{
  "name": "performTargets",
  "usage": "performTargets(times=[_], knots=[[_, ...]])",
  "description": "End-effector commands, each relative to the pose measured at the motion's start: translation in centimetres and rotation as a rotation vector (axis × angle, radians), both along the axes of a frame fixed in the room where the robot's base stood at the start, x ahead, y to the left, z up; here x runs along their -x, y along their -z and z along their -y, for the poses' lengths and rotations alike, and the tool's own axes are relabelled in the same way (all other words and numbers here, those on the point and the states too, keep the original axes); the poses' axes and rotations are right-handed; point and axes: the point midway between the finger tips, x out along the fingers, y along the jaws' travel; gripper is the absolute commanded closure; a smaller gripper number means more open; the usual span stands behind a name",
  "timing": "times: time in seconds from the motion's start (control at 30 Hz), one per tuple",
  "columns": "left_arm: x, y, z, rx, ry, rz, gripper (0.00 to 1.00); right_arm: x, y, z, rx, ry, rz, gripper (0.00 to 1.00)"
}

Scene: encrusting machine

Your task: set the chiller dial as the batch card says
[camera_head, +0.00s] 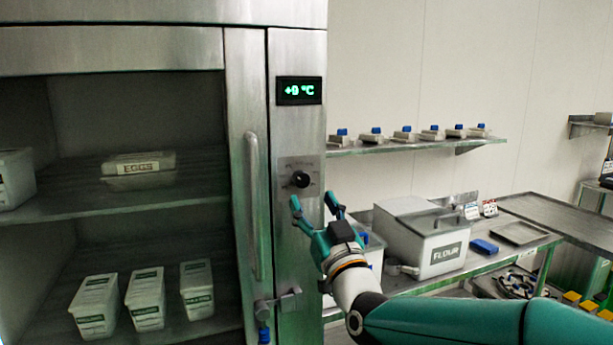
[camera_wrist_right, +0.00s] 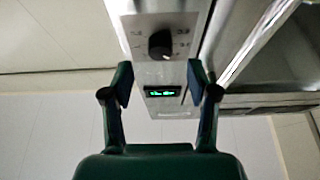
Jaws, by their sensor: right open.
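The chiller dial (camera_head: 300,179) is a black round knob on a plate on the steel chiller's front column. It also shows in the right wrist view (camera_wrist_right: 160,44), between and beyond the fingertips. The chiller display (camera_head: 299,91) above it reads +9 °C in green; it also shows in the right wrist view (camera_wrist_right: 163,91), where I cannot read it. My right gripper (camera_head: 318,203) is open and empty, just below the dial and apart from it; its two fingers show in the right wrist view (camera_wrist_right: 160,80). My left gripper is not in view. I cannot make out a batch card for certain.
The chiller's long vertical handle (camera_head: 254,205) stands left of the dial, with a latch (camera_head: 277,301) lower down. Labelled tubs and an EGGS box (camera_head: 138,168) sit on its shelves. A FLOUR bin (camera_head: 421,240) and small printed cards (camera_head: 481,210) are on the right bench.

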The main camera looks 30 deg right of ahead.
Motion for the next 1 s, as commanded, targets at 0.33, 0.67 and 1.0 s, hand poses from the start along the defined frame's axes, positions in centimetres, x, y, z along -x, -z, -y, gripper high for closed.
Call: performTargets(times=[0.33,0.67,1.0], knots=[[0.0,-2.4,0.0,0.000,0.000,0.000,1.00,-4.3,-1.9,1.0,0.000,-0.001,-0.002,0.41],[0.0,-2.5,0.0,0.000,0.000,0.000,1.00,-4.7,-1.9,1.1,0.000,-0.001,-0.001,0.41],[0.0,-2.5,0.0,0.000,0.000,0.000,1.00,-4.7,-1.9,1.0,0.000,-0.001,-0.001,0.91]])
